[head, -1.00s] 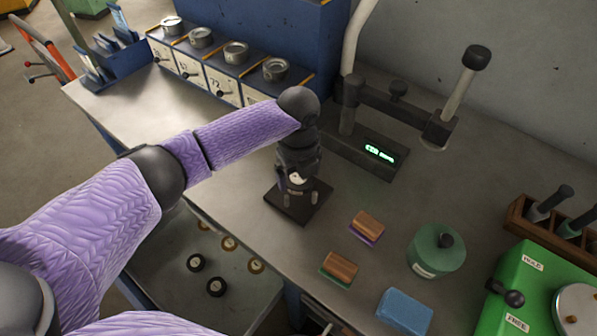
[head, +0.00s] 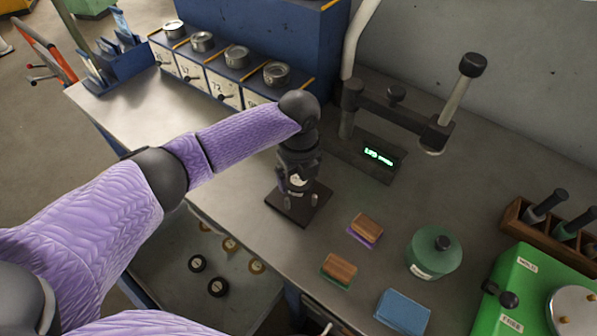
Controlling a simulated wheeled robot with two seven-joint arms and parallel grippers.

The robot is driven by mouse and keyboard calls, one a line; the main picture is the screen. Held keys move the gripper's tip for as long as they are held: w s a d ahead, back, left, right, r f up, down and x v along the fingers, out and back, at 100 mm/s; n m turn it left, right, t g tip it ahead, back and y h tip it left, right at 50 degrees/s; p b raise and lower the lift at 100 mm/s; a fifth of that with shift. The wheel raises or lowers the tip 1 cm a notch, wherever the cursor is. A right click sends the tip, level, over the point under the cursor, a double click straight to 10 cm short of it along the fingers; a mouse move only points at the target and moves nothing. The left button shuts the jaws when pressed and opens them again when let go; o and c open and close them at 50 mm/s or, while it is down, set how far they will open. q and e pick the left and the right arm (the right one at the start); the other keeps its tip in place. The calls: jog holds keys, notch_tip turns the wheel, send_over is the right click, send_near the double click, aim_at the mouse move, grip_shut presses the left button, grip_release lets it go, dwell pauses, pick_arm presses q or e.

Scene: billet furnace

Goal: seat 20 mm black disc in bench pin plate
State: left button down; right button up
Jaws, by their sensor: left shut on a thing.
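The bench pin plate (head: 303,214) is a small dark square plate lying on the grey bench, near the middle of the head view. My left gripper (head: 296,184) points down right over it, with its fingers close to the plate's top. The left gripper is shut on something. The 20 mm black disc cannot be made out there; the fingers and wrist cover the middle of the plate and its pins. Whether the held thing touches the plate cannot be told. My right gripper is not in view.
A gauge with a green display (head: 380,155) stands behind the plate. Wooden-backed blocks (head: 340,268), a green lidded pot (head: 434,254) and a blue block (head: 403,312) lie to the right. Black-topped round pieces (head: 217,287) sit on a lower shelf. Labelled bins (head: 195,70) stand behind.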

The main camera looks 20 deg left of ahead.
aim_at(299, 179)
pick_arm(q)
jog(key=shift+f+b, duration=0.3)
jog(key=shift+f, duration=0.1)
grip_release()
notch_tip(299, 179, up, 11)
jog(key=p, duration=1.1)
jog(key=shift+s, duration=0.1)
